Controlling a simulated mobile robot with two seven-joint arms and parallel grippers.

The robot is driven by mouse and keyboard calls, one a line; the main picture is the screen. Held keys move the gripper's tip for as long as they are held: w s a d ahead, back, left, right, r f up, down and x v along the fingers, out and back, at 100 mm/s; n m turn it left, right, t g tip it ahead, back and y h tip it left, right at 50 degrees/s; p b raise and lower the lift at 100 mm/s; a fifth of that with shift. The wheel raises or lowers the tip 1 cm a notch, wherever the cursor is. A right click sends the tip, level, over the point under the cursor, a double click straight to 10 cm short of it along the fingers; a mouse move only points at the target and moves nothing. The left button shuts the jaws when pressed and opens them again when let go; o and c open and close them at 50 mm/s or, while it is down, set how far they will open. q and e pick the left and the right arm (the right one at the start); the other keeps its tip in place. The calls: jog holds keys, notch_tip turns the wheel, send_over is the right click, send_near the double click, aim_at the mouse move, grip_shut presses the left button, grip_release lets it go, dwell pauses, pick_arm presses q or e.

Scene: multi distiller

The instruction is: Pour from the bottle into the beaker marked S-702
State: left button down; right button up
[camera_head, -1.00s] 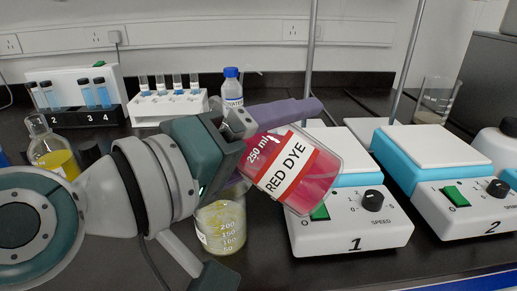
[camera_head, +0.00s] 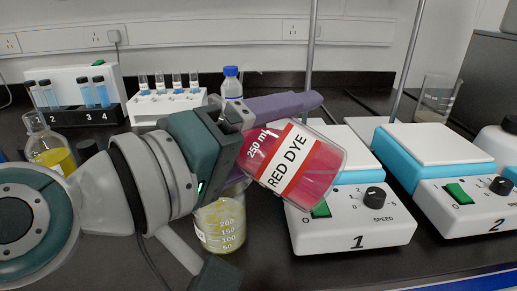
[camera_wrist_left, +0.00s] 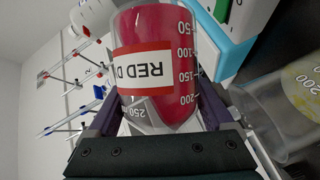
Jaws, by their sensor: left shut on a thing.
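My left gripper (camera_head: 268,145) is shut on the bottle labelled RED DYE (camera_head: 320,170), which holds red liquid. A glass vessel with yellow contents shows at the right of the left wrist view (camera_wrist_left: 304,78). My right gripper is not in view.
Stirrer 1 (camera_head: 352,232) stands close right of the beaker, with stirrer 2 (camera_head: 450,195) beyond it. A flask of yellow liquid (camera_head: 50,150) stands at the left. Vial racks (camera_head: 165,106) and a blue-capped bottle (camera_head: 232,84) stand behind. Another beaker (camera_head: 438,98) is at the back right.

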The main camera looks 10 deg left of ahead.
pick_arm(q)
jog(key=shift+f+n+b, duration=0.1)
jog(key=shift+n+b, duration=0.4)
jog(key=shift+b, duration=0.25)
dwell(0.8)
jog(key=shift+d+f+n+t+h+b, duration=0.15)
jog(key=shift+d+n+t+h+b, duration=0.25)
jog(key=shift+n+b, duration=0.3)
dwell(1.8)
jog(key=shift+a+r+n, duration=0.15)
jog(key=shift+r+n, duration=0.3)
jog(key=shift+n, duration=0.15)
dwell(1.9)
